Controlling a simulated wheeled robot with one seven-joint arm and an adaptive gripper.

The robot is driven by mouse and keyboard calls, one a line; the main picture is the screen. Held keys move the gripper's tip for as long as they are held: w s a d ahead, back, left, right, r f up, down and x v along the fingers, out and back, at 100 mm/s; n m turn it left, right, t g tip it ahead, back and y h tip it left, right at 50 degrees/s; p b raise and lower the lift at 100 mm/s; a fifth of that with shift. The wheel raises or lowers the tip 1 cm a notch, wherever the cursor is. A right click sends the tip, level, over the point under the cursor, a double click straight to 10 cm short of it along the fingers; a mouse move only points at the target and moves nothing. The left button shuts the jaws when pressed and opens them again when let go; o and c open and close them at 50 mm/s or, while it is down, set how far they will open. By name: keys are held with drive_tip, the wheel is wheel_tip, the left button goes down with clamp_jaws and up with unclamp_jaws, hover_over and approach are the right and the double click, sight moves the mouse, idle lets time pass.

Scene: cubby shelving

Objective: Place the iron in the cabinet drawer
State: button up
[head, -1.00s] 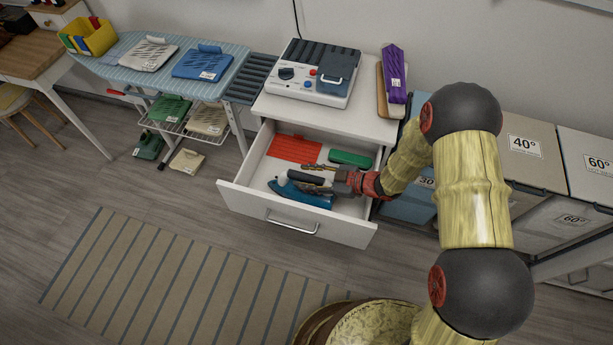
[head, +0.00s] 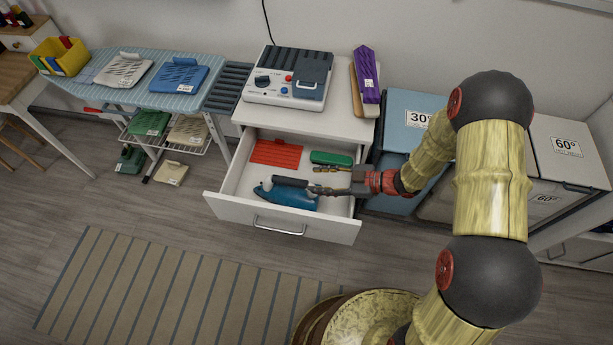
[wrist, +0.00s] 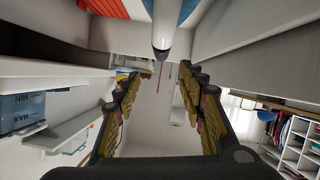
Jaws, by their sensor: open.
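In the wrist view a rounded white, blue and dark part, probably the iron (wrist: 163,35), shows at the top centre, beyond and between my spread gripper fingers (wrist: 160,88). Nothing is held between the fingers.
A red ribbed mat (head: 275,152) and a green case (head: 331,158) lie at the drawer's back. A control box (head: 285,92) and a purple item (head: 367,75) are on the cabinet top. Laundry bins stand right; an ironing board (head: 140,75) stands left. The floor in front has a striped rug.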

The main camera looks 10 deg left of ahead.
drive_tip(key=w+d+r+m+t+h, duration=0.4)
drive_tip(key=w+d+r+t+h, duration=0.2)
drive_tip(key=w+d+r, duration=0.55)
drive_tip(key=d+r+m+t+h, duration=0.2)
drive_tip(key=d+r+m+h, duration=0.35)
drive_tip(key=d+r, duration=0.55)
drive_tip(key=s+d+r+m+g+h, duration=0.1)
drive_tip(key=s+d+r+m+h, duration=0.35)
drive_tip(key=s+r, duration=0.6)
drive_tip(key=s+a+m+g+y, duration=0.1)
drive_tip(key=s+a+m, duration=0.1)
drive_tip(key=s, duration=0.8)
drive_tip(key=s+a+m+g+y, duration=0.1)
drive_tip(key=s+a+m+g, duration=0.1)
drive_tip(key=s, duration=0.9)
drive_tip(key=shift+a+r+m+g+y, duration=0.3)
drive_tip(key=shift+a+m, duration=0.1)
drive_tip(key=shift+a, duration=0.45)
